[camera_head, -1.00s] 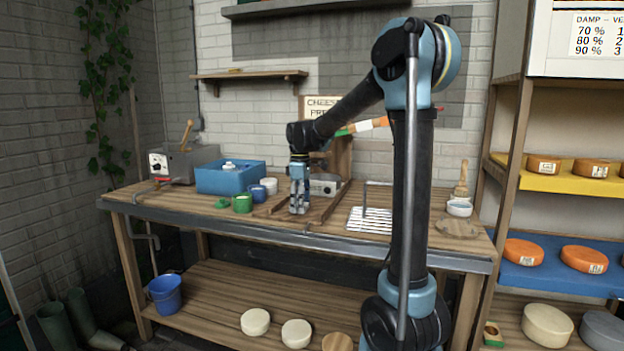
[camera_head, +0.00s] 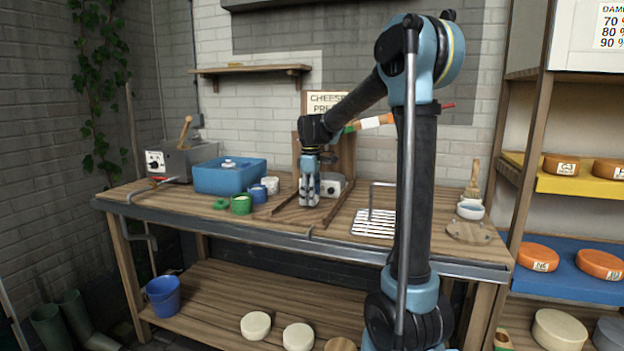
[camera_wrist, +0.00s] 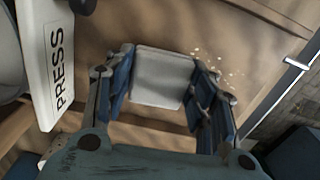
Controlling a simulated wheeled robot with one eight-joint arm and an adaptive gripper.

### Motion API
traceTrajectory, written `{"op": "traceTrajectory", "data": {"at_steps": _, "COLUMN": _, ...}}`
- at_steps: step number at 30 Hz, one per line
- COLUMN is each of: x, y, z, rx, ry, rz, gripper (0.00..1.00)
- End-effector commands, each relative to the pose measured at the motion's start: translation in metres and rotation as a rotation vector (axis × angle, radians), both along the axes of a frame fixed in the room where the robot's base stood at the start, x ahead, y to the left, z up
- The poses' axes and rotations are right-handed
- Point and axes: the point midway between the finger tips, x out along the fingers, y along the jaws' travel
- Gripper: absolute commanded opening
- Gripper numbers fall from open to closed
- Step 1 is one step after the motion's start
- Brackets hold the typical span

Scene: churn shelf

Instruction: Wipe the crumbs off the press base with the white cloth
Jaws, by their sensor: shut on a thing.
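The white cloth (camera_wrist: 160,78) is a pale folded pad between the two fingers of my gripper (camera_wrist: 162,88) in the wrist view. My gripper is shut on it, low over the wooden press base (camera_wrist: 245,22). Small pale crumbs (camera_wrist: 215,68) lie on the base just to the right of the cloth, beside the right finger. In the head view my gripper (camera_head: 310,200) points down at the press base (camera_head: 287,214) in front of the press. The cloth and crumbs are too small or hidden to make out there.
A white press sign (camera_wrist: 50,60) stands close on the left in the wrist view.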

Motion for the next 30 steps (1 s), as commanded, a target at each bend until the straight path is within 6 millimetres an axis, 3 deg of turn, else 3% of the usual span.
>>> {"op": "traceTrajectory", "data": {"at_steps": 18, "x": 0.001, "y": -0.004, "z": 0.059, "rx": 0.000, "ry": 0.000, "rz": -0.006, "gripper": 0.29}}
{"op": "traceTrajectory", "data": {"at_steps": 30, "x": 0.001, "y": -0.004, "z": 0.068, "rx": 0.000, "ry": 0.000, "rz": -0.005, "gripper": 0.29}}
